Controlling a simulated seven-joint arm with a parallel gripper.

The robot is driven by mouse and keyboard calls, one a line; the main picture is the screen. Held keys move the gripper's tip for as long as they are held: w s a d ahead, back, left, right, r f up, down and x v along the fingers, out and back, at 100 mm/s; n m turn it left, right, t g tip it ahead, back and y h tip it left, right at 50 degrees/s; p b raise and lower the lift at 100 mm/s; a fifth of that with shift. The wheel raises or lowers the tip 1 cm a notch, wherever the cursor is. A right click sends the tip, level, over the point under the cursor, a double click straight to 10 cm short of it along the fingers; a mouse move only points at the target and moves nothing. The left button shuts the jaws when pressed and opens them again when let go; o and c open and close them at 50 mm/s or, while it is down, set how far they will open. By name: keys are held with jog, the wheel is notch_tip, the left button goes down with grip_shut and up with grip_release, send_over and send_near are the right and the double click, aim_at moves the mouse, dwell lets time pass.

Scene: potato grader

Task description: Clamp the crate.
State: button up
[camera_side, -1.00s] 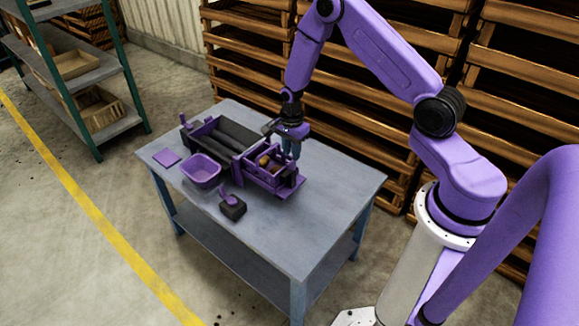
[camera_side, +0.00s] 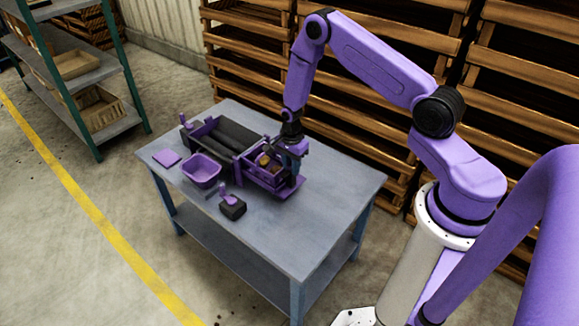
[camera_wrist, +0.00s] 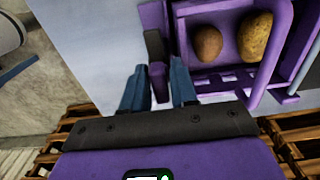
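The purple slatted crate (camera_side: 262,179) sits at the right end of the grader (camera_side: 232,138) on the table. In the wrist view the crate (camera_wrist: 232,50) is at upper right and holds two brown potatoes (camera_wrist: 208,44). A dark purple lever (camera_wrist: 155,48) stands just outside the crate's left wall in that view. My gripper (camera_wrist: 157,72) is open, with its two blue-grey fingers on either side of the lever; whether they touch it I cannot tell. In the side view my gripper (camera_side: 293,166) points down at the crate's back right side, hiding the lever.
A purple basin (camera_side: 201,171), a flat purple square (camera_side: 166,157) and a dark block with a purple handle (camera_side: 232,209) lie on the table (camera_side: 310,220). The table's right and front areas are clear. Wooden pallets (camera_side: 390,160) are stacked behind it.

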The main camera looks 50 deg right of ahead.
jog(key=shift+c, duration=0.6)
jog(key=shift+m, duration=0.3)
jog(key=shift+o, duration=0.7)
jog(key=m, duration=0.5)
jog(key=shift+o, duration=0.4)
jog(key=m, duration=0.4)
jog(key=shift+s+d+m, duration=0.15)
jog(key=shift+m, duration=0.15)
jog(key=shift+f, duration=0.1)
jog(key=shift+s, duration=0.1)
jog(key=shift+o, duration=0.8)
jog(key=shift+w+r, duration=0.2)
jog(key=shift+r, duration=2.4)
